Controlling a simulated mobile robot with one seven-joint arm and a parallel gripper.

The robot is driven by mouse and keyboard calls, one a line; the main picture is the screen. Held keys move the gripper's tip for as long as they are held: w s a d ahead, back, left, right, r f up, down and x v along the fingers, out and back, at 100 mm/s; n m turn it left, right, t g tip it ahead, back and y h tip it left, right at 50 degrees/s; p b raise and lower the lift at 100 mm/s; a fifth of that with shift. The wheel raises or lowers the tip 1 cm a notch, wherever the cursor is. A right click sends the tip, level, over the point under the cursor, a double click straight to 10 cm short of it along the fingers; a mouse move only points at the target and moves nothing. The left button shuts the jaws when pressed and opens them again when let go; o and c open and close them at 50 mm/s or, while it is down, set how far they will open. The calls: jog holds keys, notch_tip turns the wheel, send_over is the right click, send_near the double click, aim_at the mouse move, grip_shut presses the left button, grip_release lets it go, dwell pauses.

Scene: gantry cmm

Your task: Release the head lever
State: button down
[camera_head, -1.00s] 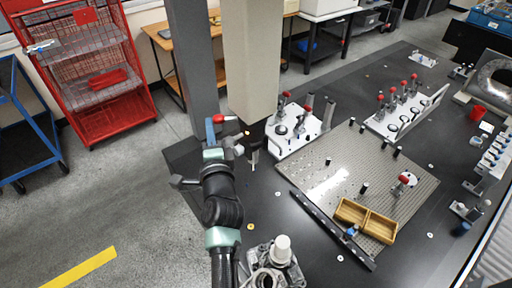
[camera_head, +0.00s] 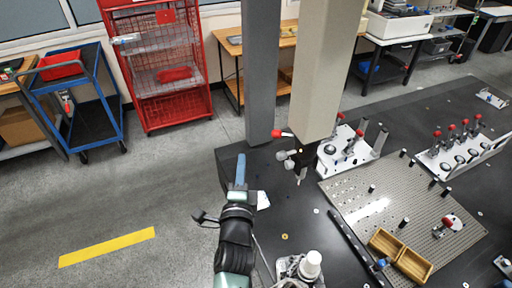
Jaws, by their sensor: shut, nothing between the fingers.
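The head lever (camera_head: 282,134) has a red tip and sticks out to the left from the dark probe head (camera_head: 302,158) under the beige vertical column. Pale rounded knobs (camera_head: 285,158) sit just below the lever. My gripper (camera_head: 240,160) has blue fingers that point up in the picture, away from the camera. It is shut and empty, to the left of and below the lever in the picture, with a clear gap between them. A thin stylus hangs under the head.
A grey post (camera_head: 261,70) rises behind my gripper. The perforated plate (camera_head: 345,190) with a wooden tray (camera_head: 385,243) lies to the right on the black table. A white-capped device (camera_head: 311,264) stands near the front. A red cage trolley (camera_head: 158,65) and open floor lie left.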

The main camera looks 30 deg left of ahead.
jog(key=s+p, duration=0.2)
jog(key=s, duration=0.1)
jog(key=shift+a+r+p, duration=0.1)
jog(key=shift+a+p, duration=0.2)
jog(key=shift+a, duration=0.1)
jog(key=shift+r, duration=0.1)
jog(key=shift+w, duration=0.1)
